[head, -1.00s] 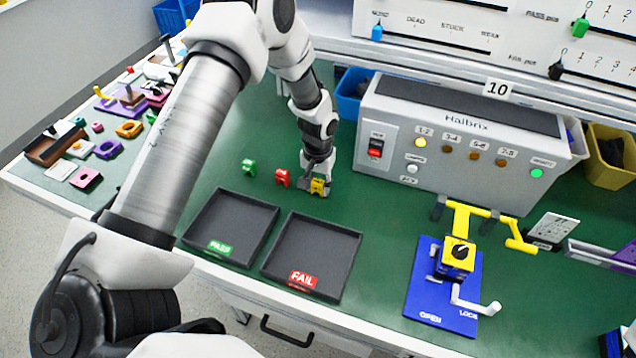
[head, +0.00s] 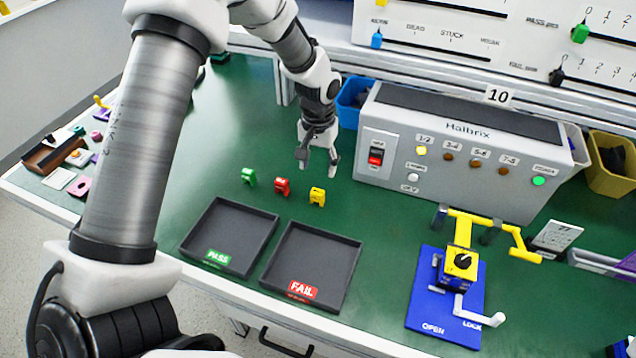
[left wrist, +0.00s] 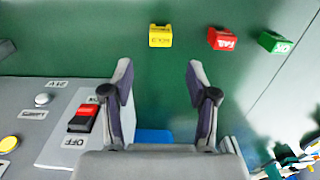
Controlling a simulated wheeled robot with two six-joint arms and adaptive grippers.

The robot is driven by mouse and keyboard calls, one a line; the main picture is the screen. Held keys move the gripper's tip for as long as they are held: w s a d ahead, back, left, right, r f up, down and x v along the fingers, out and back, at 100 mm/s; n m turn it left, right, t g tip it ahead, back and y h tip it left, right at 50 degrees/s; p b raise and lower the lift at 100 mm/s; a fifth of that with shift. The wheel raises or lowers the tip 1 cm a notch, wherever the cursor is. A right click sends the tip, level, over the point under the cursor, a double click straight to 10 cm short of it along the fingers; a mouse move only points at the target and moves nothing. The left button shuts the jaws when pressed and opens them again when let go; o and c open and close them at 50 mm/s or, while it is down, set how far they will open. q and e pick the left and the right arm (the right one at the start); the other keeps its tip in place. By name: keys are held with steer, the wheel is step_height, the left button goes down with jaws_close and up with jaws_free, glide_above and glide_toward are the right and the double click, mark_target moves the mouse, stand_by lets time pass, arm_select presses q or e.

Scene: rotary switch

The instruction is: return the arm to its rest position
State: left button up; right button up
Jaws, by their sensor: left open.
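My left gripper (head: 318,165) is open and empty above the green bench, behind the small blocks and left of the grey Halbrix box. Its two spread fingers also show in the left wrist view (left wrist: 160,85), with bare green surface between them. The yellow block (head: 317,196) stands apart from the fingers; the left wrist view shows it too (left wrist: 160,37). The red block (head: 282,186) and the green block (head: 248,176) stand in a row to its left. My right gripper is not in view.
The black PASS tray (head: 197,252) and FAIL tray (head: 347,263) lie in front of the blocks. The Halbrix box (head: 460,127) stands at the back right. A rotary switch (head: 461,261) sits in a yellow clamp on a blue plate (head: 425,290). A blue bin (head: 349,112) is behind the gripper.

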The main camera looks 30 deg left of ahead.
arm_select(q)
steer(key=shift+r, duration=0.7)
